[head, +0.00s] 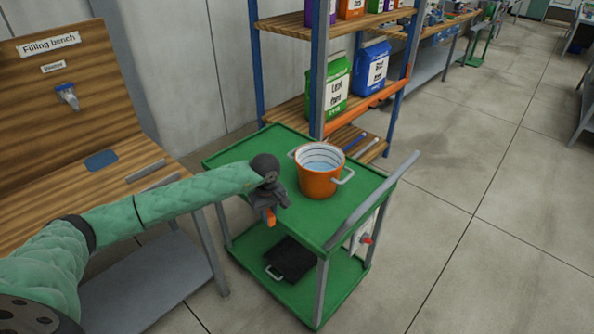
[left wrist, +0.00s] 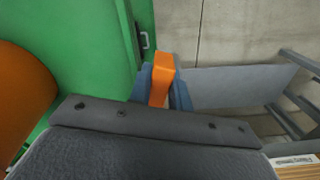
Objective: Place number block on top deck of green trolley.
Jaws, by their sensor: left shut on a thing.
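An orange block (head: 269,216), which I take to be the number block, is held in my left gripper (head: 270,206). In the left wrist view the block (left wrist: 162,78) stands between the two blue-grey fingers; no number can be read on it. The green trolley (head: 255,148) has a flat top deck and a lower deck. In the head view the gripper and block overlap the near left edge of the top deck. In the left wrist view they appear beside the green deck (left wrist: 75,30). My right gripper is not in view.
An orange bucket (head: 319,183) with pale handles stands on the top deck. A black tray (head: 290,260) lies on the lower deck. The trolley's grey handle bar (head: 375,200) is at right. The filling bench (head: 60,165) is at left, shelving with bags (head: 338,90) behind.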

